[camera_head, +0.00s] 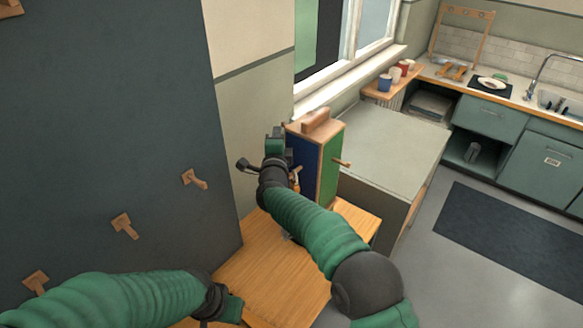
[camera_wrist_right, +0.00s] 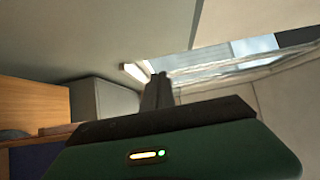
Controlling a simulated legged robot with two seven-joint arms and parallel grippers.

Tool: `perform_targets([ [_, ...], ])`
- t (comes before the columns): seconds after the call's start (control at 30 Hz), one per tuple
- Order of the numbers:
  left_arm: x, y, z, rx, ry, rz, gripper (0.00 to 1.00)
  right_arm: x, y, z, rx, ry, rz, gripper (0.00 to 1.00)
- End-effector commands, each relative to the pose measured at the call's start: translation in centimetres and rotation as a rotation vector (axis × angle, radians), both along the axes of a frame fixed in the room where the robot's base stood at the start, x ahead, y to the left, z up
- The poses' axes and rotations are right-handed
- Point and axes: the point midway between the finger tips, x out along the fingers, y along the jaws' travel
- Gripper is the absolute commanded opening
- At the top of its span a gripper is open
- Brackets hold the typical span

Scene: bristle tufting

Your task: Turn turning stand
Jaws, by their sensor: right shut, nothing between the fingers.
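The turning stand (camera_head: 328,168) is an upright wooden box on a wooden table. It has a blue face on its left, a green face on its right, a rounded wooden handle on top and a small peg on the green side. My right gripper (camera_head: 275,143) is beside its blue face, at upper height, and hides part of it. In the right wrist view the fingers (camera_wrist_right: 156,92) are together and empty. Part of the stand (camera_wrist_right: 32,106) shows there at the left edge. My left gripper (camera_head: 224,305) is low over the table's near side; its fingers are not clear.
The wooden table (camera_head: 262,257) is partly bare. A dark panel (camera_head: 110,110) with several wooden pegs stands on the left. A grey-topped cabinet (camera_head: 392,140) is behind the stand. Red and blue cups sit on a wooden shelf (camera_head: 378,94).

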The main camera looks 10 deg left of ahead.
Motion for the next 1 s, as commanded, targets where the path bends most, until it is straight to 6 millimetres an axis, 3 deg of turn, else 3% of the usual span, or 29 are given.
perform_targets([
  [0.17,0.0,0.0,-1.5,0.000,0.000,0.000,0.36,-2.9,-0.4,-0.4,0.000,0.001,0.003,0.00],
  [0.6,0.0,0.0,-4.3,0.000,0.000,0.000,0.36,-14.0,-1.9,-0.3,0.000,0.000,0.002,0.00],
  [0.73,0.0,0.0,-4.4,0.000,0.000,0.000,0.36,-15.5,-2.1,-0.3,0.001,0.002,0.001,0.00],
  [0.9,0.0,0.0,-4.4,0.000,0.000,0.000,0.36,-15.9,-2.3,-0.3,-0.012,0.005,0.004,0.00],
  [1.0,0.0,0.0,-4.4,0.000,0.000,0.000,0.36,-15.6,-4.0,-1.7,-0.145,0.043,0.048,0.00],
])
